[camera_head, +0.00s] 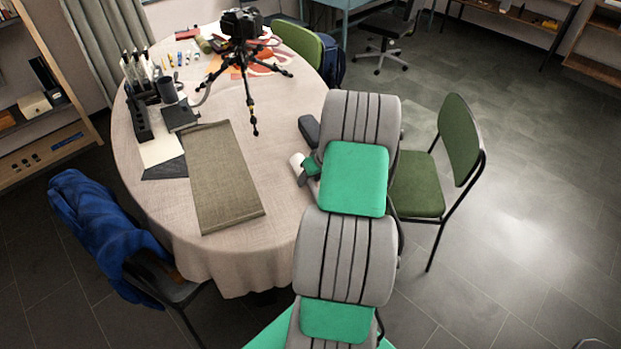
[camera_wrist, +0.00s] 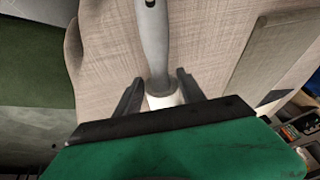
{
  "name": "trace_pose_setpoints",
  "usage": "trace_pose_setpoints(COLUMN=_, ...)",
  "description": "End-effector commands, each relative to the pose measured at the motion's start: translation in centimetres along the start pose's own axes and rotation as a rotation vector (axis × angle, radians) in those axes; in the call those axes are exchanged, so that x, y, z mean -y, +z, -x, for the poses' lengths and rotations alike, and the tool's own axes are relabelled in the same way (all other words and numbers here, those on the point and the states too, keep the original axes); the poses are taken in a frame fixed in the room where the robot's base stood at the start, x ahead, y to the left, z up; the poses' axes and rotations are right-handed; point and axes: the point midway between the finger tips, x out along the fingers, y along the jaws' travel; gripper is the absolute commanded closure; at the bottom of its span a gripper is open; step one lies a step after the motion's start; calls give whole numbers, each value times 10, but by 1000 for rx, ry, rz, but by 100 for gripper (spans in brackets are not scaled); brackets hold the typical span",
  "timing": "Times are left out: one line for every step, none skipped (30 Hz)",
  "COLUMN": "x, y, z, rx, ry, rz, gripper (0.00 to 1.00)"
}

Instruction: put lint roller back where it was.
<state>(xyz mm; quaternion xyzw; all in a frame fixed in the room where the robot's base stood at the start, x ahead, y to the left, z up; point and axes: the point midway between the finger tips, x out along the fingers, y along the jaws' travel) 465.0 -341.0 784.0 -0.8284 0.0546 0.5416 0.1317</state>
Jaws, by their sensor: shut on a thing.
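The lint roller has a grey handle and a white roll. In the wrist view its handle (camera_wrist: 154,45) points to the top of the picture, and the white roll end lies between the fingers of my gripper (camera_wrist: 158,92). My gripper is shut on it. In the head view the white roll (camera_head: 296,162) shows at the right edge of the round table (camera_head: 275,205), left of my arm; the rest is mostly hidden. I cannot tell whether the roller touches the cloth.
A brown-green mat (camera_head: 222,180) lies on the table left of my gripper. A camera on a tripod (camera_head: 243,60) stands farther back. A dark organiser (camera_head: 140,115) and pens are at the left. A green chair (camera_head: 440,170) stands close right of my arm. Cloth between mat and gripper is clear.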

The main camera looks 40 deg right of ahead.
Motion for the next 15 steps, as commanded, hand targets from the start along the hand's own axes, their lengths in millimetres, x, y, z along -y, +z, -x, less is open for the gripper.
trace_pose_setpoints(x=0, y=1, z=-2, rx=0, ry=0, rz=0, gripper=91)
trace_pose_setpoints(x=-1, y=2, z=-4, rx=0, ry=0, rz=0, gripper=91)
trace_pose_setpoints(x=-1, y=2, z=-5, rx=0, ry=0, rz=0, gripper=91)
trace_pose_setpoints(x=-1, y=2, z=-4, rx=0, ry=0, rz=0, gripper=51)
trace_pose_setpoints(x=0, y=2, z=-3, rx=0, ry=0, rz=0, gripper=49)
trace_pose_setpoints(x=0, y=2, z=-3, rx=1, ry=0, rz=-1, gripper=46)
trace_pose_setpoints(x=0, y=2, z=-3, rx=1, ry=0, rz=-1, gripper=43)
trace_pose_setpoints(x=0, y=2, z=-3, rx=1, ry=0, rz=-1, gripper=41)
trace_pose_setpoints(x=0, y=2, z=-3, rx=1, ry=0, rz=-1, gripper=38)
trace_pose_setpoints(x=0, y=2, z=-3, rx=1, ry=0, rz=-1, gripper=35)
trace_pose_setpoints(x=0, y=2, z=-3, rx=1, ry=0, rz=-1, gripper=33)
trace_pose_setpoints(x=0, y=2, z=-3, rx=1, ry=0, rz=-1, gripper=31)
trace_pose_setpoints(x=0, y=2, z=-3, rx=1, ry=0, rz=-1, gripper=31)
trace_pose_setpoints(x=0, y=2, z=-3, rx=1, ry=0, rz=-1, gripper=31)
trace_pose_setpoints(x=0, y=2, z=-3, rx=1, ry=0, rz=-1, gripper=31)
